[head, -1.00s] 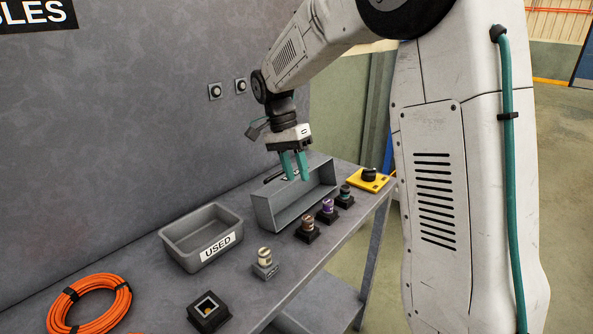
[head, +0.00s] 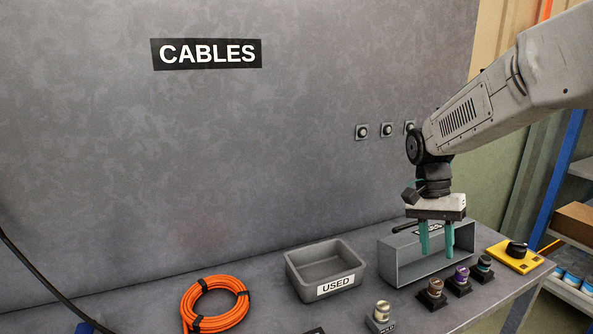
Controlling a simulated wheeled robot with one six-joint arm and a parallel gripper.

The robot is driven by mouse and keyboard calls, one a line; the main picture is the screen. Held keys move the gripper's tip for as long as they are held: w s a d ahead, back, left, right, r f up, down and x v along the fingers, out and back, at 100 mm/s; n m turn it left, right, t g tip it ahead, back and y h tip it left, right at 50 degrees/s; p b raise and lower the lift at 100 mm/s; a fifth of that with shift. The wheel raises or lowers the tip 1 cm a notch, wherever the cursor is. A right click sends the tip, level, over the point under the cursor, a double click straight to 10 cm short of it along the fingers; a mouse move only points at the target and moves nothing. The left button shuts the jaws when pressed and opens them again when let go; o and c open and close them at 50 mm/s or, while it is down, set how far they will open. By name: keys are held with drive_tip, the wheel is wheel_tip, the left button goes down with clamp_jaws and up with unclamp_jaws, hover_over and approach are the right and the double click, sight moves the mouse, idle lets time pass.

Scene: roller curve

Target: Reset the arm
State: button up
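My arm comes in from the upper right of the head view and bends down at the wrist. My gripper (head: 436,248) points straight down over the right part of the bench, in front of a long grey box (head: 395,262). Its two teal fingers are apart, with nothing seen between them. The fingers cover part of the box and its label; I cannot tell how high they are above the bench.
A grey bin marked USED (head: 300,272) stands left of the box. An orange cable coil (head: 198,318) lies further left. Several small connectors on black bases, one purple-topped (head: 461,274), and a yellow plate with a black knob (head: 500,253) are at the right. The wall behind has a CABLES sign (head: 207,53).

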drive_tip(key=s+a+r+n+t, duration=0.1)
drive_tip(key=s+n, duration=0.2)
drive_tip(key=s, duration=0.5)
drive_tip(key=s+a+r+n+t, duration=0.1)
drive_tip(key=s+r+n+t, duration=0.1)
drive_tip(key=s, duration=0.7)
drive_tip(key=s+a+r+n+t+y, duration=0.1)
drive_tip(key=s+a+r+n+t, duration=0.1)
drive_tip(key=s, duration=0.7)
drive_tip(key=shift+n, duration=0.9)
